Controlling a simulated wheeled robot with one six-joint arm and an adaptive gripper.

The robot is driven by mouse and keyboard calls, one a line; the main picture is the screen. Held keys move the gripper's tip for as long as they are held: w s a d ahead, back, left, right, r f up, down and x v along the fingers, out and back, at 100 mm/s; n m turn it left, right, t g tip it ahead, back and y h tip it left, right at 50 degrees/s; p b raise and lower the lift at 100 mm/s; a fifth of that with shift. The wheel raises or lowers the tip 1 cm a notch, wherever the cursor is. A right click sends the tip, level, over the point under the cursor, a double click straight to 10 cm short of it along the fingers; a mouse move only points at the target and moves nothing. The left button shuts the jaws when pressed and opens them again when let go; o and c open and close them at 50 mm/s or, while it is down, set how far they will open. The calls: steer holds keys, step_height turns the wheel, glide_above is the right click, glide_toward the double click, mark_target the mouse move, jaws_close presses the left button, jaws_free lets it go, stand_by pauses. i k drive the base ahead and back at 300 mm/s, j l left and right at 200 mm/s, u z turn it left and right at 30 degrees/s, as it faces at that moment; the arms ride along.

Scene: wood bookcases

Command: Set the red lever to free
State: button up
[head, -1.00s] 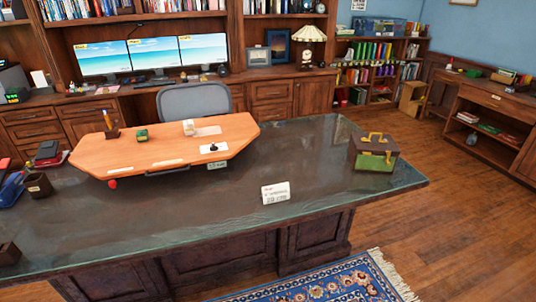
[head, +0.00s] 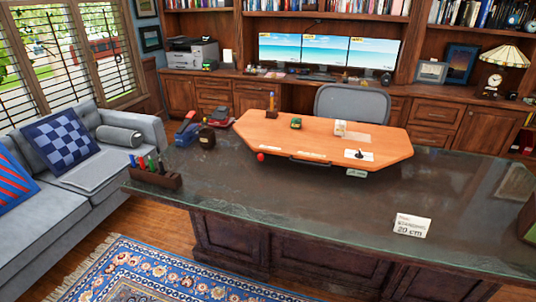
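A red round knob (head: 261,157) shows at the front left edge of an orange wooden board (head: 330,140) on the desk. It may be the end of the red lever; its shaft is too small or hidden to make out. A pale strip (head: 312,155) lies along the board's front edge, and a small tag (head: 357,174) hangs below its right part; I cannot read either. A small black stick on a white plate (head: 360,154) is at the board's right. My gripper is not in view.
The large glass-topped desk (head: 300,205) has a white card (head: 412,226) reading "20 cm" and a pen holder (head: 155,174). A grey sofa (head: 60,215) stands left and a chair (head: 352,104) behind. A blue rug (head: 150,275) covers the floor in front.

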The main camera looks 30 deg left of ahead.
mark_target(260, 156)
steer(key=i+j, duration=0.25)
steer(key=i, duration=0.15)
steer(key=i+j, duration=0.2)
steer(key=i, duration=0.15)
steer(key=i+j+u, duration=0.1)
steer(key=i+j, duration=0.7)
steer(key=i, duration=0.15)
steer(key=i+j, duration=0.15)
steer(key=j, duration=0.15)
